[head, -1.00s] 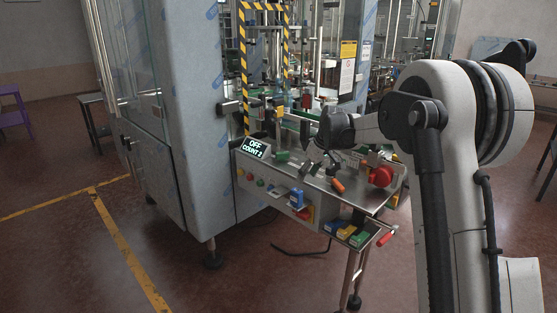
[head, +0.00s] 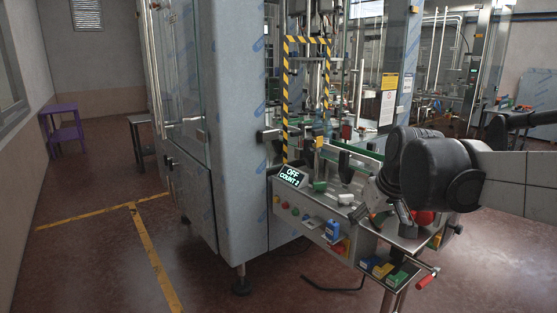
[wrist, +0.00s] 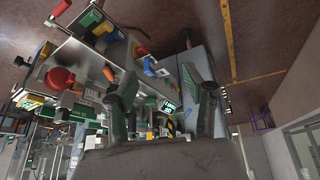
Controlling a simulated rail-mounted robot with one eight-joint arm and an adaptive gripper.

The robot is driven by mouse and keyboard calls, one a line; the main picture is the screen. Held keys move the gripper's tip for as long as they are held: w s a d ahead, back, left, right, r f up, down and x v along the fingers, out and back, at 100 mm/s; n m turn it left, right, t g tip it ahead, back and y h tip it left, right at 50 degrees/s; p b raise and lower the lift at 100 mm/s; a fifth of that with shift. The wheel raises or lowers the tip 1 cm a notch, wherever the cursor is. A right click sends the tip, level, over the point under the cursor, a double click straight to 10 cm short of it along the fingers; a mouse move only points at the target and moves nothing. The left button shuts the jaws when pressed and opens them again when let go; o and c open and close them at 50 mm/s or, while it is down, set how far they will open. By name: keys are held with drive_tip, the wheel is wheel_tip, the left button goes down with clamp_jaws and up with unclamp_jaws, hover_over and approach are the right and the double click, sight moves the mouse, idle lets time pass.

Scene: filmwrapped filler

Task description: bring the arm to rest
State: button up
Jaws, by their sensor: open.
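My gripper (head: 383,214) is at the right of the head view, above the right part of the machine's front bench (head: 330,216). In the wrist view my gripper (wrist: 163,88) has its two fingers spread apart with nothing held between them. My arm (head: 490,180) reaches in from the right edge, and its dark wrist joint hides part of the bench. The display (head: 291,177) on the bench reads OFF and COUNT 2. Whether the fingers touch anything on the bench cannot be told.
A blue item (head: 333,229) is at the bench front. Coloured blocks (head: 381,269) lie on a low shelf, near a red handle (head: 427,279). Open floor (head: 90,265) lies left, with a purple stand (head: 65,130) further back.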

drive_tip(key=s+f+m, duration=0.1)
drive_tip(key=s+f, duration=0.2)
drive_tip(key=s, duration=0.7)
drive_tip(key=s+f+m+t+h, duration=0.1)
drive_tip(key=s+f, duration=0.3)
drive_tip(key=s, duration=0.6)
drive_tip(key=shift+s+m+t, duration=0.3)
drive_tip(key=shift+s+m, duration=0.1)
drive_tip(key=shift+m, duration=0.1)
idle(1.1)
